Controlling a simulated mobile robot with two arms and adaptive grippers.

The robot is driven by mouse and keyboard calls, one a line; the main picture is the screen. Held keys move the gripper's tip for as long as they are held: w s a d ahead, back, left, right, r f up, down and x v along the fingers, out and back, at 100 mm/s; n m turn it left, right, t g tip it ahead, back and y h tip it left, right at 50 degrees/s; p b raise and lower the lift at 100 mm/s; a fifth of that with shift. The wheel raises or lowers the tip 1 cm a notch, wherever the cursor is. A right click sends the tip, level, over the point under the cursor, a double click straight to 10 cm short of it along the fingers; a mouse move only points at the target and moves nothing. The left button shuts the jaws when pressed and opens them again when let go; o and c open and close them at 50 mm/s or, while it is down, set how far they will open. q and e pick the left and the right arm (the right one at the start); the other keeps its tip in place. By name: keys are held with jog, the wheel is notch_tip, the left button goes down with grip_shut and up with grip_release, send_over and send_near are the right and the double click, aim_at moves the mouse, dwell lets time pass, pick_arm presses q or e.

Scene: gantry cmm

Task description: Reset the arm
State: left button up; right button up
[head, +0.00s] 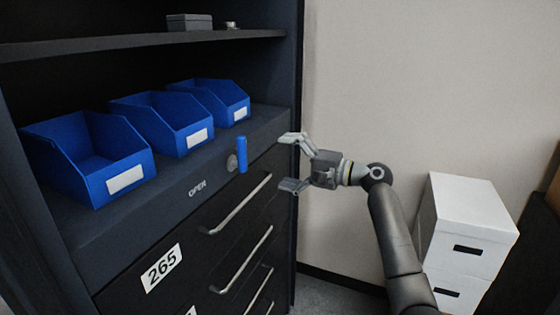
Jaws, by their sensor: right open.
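My right arm comes in from the lower right in the head view. Its gripper (291,162) is open and empty, with its fingers spread one above the other and pointing left. It is in front of the dark cabinet's right edge, to the right of a blue handle (242,155) on a round grey mount beside the word OPEN. A visible gap lies between the fingers and the blue handle in the picture. My left gripper is not in view.
The dark cabinet (150,235) has drawers with long metal handles (240,205) and a label 265. Three blue bins (95,155) stand on its shelf, and a grey box (190,22) sits above. White boxes (465,235) are stacked at the right. Bare wall lies behind my arm.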

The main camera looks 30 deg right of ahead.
dwell(0.6)
notch_tip(320, 180, down, 31)
jog(key=m+g+h+b, duration=0.1)
jog(key=g+h+b, duration=0.15)
jog(key=h, duration=0.25)
jog(key=s+f+n+g+h, duration=0.15)
jog(key=s+f, duration=0.35)
jog(key=f, duration=0.7)
jog(key=s+f+g+h, duration=0.2)
jog(key=s+f, duration=0.3)
jog(key=f, duration=0.6)
jog(key=s+a+f+n+g+h+b, duration=0.1)
jog(key=s+a+f+n+g, duration=0.15)
jog(key=s+f, duration=0.9)
jog(key=s+a+f+n+g+h+b, duration=0.1)
jog(key=s+a+f+n+g, duration=0.15)
jog(key=s+f, duration=0.85)
jog(key=s+a+f+n, duration=0.2)
jog(key=s, duration=0.6)
jog(key=s+a+f+n+g, duration=0.1)
jog(key=s+a+f+n, duration=0.1)
jog(key=s, duration=0.7)
jog(key=s+a+f+n+g+b, duration=0.1)
jog(key=s+a+f+n, duration=0.1)
jog(key=s, duration=0.7)
jog(key=shift+a+f+n, duration=0.2)
jog(key=shift+f+n, duration=0.4)
jog(key=shift+n, duration=0.15)
jog(key=shift+h, duration=0.25)
